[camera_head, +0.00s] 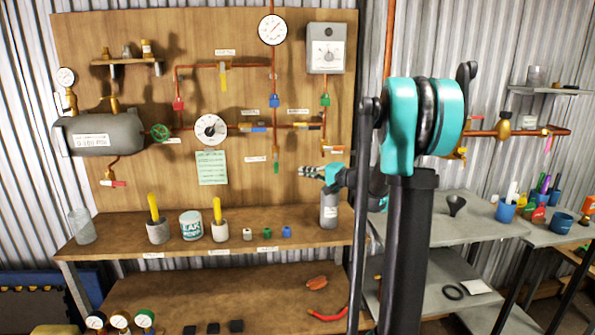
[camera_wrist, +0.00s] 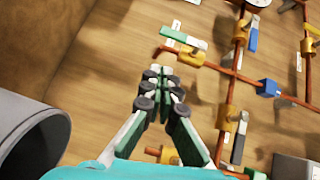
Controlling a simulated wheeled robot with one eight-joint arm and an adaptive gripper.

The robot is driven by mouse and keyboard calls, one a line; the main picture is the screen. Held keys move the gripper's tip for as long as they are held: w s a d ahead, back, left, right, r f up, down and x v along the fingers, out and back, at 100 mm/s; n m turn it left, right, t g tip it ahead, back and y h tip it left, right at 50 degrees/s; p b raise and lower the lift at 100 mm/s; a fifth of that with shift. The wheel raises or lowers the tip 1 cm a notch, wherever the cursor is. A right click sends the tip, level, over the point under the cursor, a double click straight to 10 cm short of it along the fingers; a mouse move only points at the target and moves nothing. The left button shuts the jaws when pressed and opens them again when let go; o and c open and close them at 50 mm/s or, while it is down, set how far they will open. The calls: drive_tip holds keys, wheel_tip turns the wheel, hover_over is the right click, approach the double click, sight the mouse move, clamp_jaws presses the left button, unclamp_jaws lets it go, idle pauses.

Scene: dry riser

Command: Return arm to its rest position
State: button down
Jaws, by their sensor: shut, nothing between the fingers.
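My gripper (camera_head: 312,172) is in the middle of the head view, in front of the wooden pipe board (camera_head: 120,60) and above the bench. It points left. In the wrist view my gripper (camera_wrist: 160,75) has its two fingers together with nothing between them. No contact with the pipes or valves is visible. My teal and black arm stands upright at the right of the head view and hides part of the board's right edge and the bench behind it.
The board carries copper pipes, gauges (camera_head: 272,29), coloured valves and a grey tank (camera_head: 105,134). A side table (camera_head: 470,220) with a funnel (camera_head: 456,205) stands right.

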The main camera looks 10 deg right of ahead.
drive_tip(key=f+v, duration=0.1)
drive_tip(key=v, duration=0.4)
drive_tip(key=s+a+f+n+g+h, duration=0.2)
drive_tip(key=s+a+f+g, duration=0.1)
drive_tip(key=s+f, duration=0.4)
drive_tip(key=s+a+f+n+g+h, duration=0.25)
drive_tip(key=s+f, duration=0.25)
drive_tip(key=s, duration=0.4)
drive_tip(key=s+d+f+n+g+h, duration=0.1)
drive_tip(key=s+d+f+h, duration=0.2)
drive_tip(key=s+f, duration=0.3)
drive_tip(key=s+d+f+n+g+h, duration=0.1)
drive_tip(key=s+f, duration=0.5)
drive_tip(key=s, duration=0.8)
drive_tip(key=d+n+h, duration=0.1)
drive_tip(key=d+h, duration=0.1)
drive_tip(key=h, duration=0.1)
drive_tip(key=shift+d, duration=0.4)
drive_tip(key=shift+s, duration=0.1)
